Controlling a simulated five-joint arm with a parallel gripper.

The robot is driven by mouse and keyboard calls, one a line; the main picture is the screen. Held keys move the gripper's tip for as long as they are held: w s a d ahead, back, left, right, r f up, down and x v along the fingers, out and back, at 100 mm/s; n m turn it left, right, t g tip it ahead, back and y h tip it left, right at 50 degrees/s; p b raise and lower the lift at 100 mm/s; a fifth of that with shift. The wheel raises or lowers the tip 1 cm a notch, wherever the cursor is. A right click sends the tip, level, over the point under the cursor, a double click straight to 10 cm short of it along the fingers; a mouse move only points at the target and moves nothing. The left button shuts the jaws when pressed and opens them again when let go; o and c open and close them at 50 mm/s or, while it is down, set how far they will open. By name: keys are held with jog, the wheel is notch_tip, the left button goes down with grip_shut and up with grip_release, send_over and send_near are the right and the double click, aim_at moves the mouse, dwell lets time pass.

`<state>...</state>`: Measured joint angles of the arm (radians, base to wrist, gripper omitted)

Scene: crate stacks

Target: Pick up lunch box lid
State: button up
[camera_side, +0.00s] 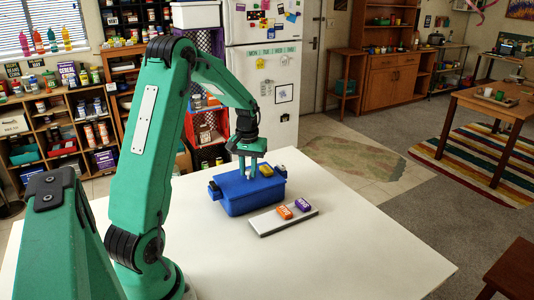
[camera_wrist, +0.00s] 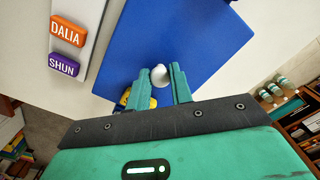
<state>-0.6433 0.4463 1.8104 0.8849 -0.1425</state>
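The lunch box is a blue box (camera_side: 245,200) on the white table in the side view. Its flat blue top (camera_wrist: 190,40) fills the middle of the wrist view. My gripper (camera_side: 247,176) points down at the top of the box. In the wrist view my gripper (camera_wrist: 160,76) has one finger on each side of a small white round knob (camera_wrist: 159,74). The fingers are very near the knob or touching it; I cannot tell which. A yellow piece (camera_side: 266,170) shows at the far side of the box top, and in the wrist view it is partly hidden behind a finger.
A pale board (camera_side: 266,228) lies beside the box with an orange DALIA tag (camera_side: 284,212) and a purple SHUN tag (camera_side: 302,204) on it. The white table (camera_side: 360,250) is clear to the right and in front. Shelves and a fridge stand beyond the table.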

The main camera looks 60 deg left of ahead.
grip_shut()
jog(key=shift+r, duration=0.1)
jog(key=shift+r, duration=2.1)
jog(key=w+d+r, duration=0.1)
jog(key=d+r, duration=0.5)
jog(key=d, duration=0.5)
jog(key=shift+d+r, duration=0.35)
jog(key=shift+w+a, duration=0.1)
send_over(249, 171)
notch_tip(249, 171, down, 4)
jog(key=shift+a+r, duration=0.1)
jog(key=shift+r, duration=0.15)
